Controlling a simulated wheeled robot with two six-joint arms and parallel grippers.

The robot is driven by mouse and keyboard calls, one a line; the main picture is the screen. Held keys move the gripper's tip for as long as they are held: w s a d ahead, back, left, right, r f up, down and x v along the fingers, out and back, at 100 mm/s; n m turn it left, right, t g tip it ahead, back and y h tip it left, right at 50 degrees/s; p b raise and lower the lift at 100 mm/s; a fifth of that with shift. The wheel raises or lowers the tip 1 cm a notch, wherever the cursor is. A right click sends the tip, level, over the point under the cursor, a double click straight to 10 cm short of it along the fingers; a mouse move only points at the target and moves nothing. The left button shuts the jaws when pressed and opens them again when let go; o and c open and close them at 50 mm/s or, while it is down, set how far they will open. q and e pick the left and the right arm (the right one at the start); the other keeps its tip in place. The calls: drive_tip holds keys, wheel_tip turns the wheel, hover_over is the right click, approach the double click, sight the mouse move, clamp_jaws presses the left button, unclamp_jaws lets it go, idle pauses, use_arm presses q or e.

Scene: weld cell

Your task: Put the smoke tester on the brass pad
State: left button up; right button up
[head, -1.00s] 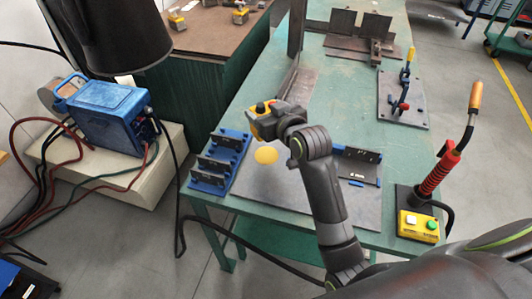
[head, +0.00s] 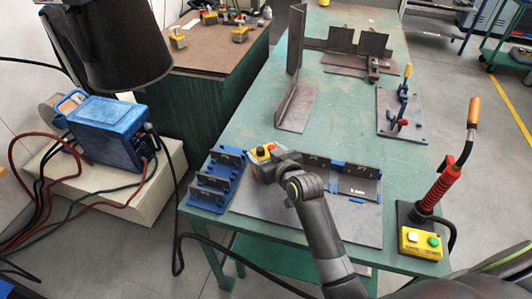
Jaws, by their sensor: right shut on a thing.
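The smoke tester (head: 261,153) is a small yellow box with a red part on top. My right gripper (head: 264,165) is shut on it, low over the grey plate at the near end of the green table. The gripper and wrist cover much of the tester. The brass pad, a flat yellow disc on the grey plate, is not visible now; my right gripper and the tester cover its place. I cannot tell whether the tester touches the pad. My left gripper is out of view.
A blue slotted rack (head: 216,178) stands just left of the tester, and a blue-edged fixture (head: 358,182) to the right. A yellow button box (head: 421,243) and a red-handled torch (head: 440,185) are at the right edge. A black hood (head: 118,45) hangs upper left.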

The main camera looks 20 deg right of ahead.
drive_tip(key=o, duration=1.4)
drive_tip(key=shift+f, duration=0.1)
drive_tip(key=shift+s+r, duration=0.2)
drive_tip(key=v, duration=1.1)
drive_tip(key=shift+s+r, duration=0.15)
drive_tip(key=shift+s, duration=0.2)
